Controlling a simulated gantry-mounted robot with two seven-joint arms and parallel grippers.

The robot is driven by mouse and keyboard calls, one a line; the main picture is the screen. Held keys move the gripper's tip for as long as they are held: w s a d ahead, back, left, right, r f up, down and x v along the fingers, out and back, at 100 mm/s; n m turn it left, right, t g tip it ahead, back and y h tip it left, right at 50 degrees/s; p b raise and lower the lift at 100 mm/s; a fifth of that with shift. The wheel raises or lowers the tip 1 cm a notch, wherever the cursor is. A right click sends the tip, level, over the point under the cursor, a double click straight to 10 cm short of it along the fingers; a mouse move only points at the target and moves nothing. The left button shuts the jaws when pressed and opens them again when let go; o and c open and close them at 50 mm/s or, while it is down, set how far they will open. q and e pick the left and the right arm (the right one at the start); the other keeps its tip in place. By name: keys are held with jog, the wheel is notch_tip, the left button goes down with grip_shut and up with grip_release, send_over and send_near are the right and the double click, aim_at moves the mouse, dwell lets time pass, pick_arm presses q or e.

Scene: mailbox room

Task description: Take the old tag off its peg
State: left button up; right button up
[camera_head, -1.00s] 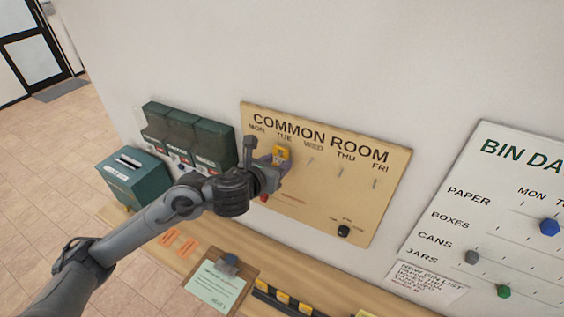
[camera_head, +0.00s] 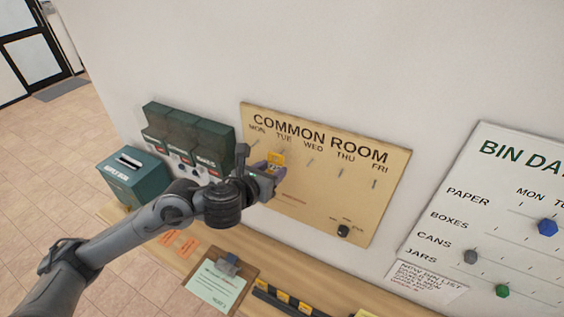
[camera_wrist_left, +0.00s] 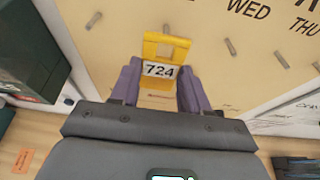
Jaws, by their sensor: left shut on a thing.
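The yellow tag (camera_wrist_left: 160,71) marked 724 has a square opening near its top. In the left wrist view it stands between the two purple fingers of my left gripper (camera_wrist_left: 164,92), which is shut on it. In the head view the tag (camera_head: 276,159) and the left gripper (camera_head: 270,172) are in front of the common room board (camera_head: 350,200), under TUE. Pegs show bare beside it, one in the WED column (camera_wrist_left: 231,47). I cannot see a peg through the tag's opening, and the tag's exact gap from the board is unclear. My right gripper is out of view.
A clipboard (camera_head: 221,280) and a rack of yellow tags (camera_head: 283,299) lie on the wooden shelf (camera_head: 285,265). The bin day board (camera_head: 500,190) is at right.

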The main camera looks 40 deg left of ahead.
pick_arm(q)
jog(key=shift+s, duration=0.2)
jog(key=s+d, duration=0.1)
jog(key=s, duration=0.5)
jog(key=shift+s, duration=0.35)
